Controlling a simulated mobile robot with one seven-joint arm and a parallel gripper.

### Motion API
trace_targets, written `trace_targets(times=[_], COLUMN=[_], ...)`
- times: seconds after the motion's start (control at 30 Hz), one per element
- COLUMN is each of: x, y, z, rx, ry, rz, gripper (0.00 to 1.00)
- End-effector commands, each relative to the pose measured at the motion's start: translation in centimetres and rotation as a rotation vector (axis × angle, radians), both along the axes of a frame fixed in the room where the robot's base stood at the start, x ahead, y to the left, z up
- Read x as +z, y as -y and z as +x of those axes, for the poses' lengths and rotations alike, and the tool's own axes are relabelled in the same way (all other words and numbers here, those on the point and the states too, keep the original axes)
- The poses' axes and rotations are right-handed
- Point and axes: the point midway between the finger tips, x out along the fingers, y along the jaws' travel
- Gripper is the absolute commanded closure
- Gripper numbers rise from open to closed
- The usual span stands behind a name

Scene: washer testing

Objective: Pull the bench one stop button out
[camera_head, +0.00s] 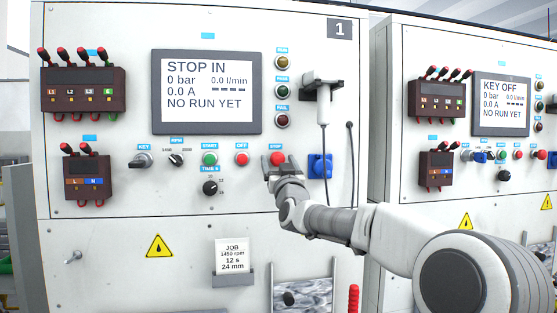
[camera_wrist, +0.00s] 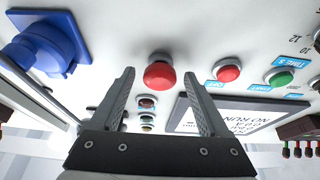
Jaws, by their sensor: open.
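The bench one stop button is a red mushroom knob (camera_head: 278,158) at the right end of the button row, under a blue label. In the wrist view the red knob (camera_wrist: 159,75) appears between the fingertips, with a visible gap on both sides. My gripper (camera_head: 270,172) is at the panel, just below the knob in the head view. Its two grey fingers (camera_wrist: 158,72) are open and empty. The bench one screen (camera_head: 207,92) reads "STOP IN". How far the fingertips are from the panel is hard to tell.
The red off button (camera_head: 242,159) and green start button (camera_head: 210,159) sit left of the knob. A blue socket (camera_head: 320,166) is close on its right, below a hanging white handset (camera_head: 322,105) with a cable. Bench two (camera_head: 460,190) stands to the right.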

Motion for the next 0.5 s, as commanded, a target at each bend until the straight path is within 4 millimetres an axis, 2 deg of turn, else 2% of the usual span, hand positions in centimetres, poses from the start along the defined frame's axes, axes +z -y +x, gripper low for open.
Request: trace_targets(times=[0.27,0.5], x=[0.01,0.02], y=[-0.03,-0.01], z=[0.05,0.05], rx=[0.000,0.000], ry=[0.000,0.000], rz=[0.000,0.000], gripper=[0.23,0.66])
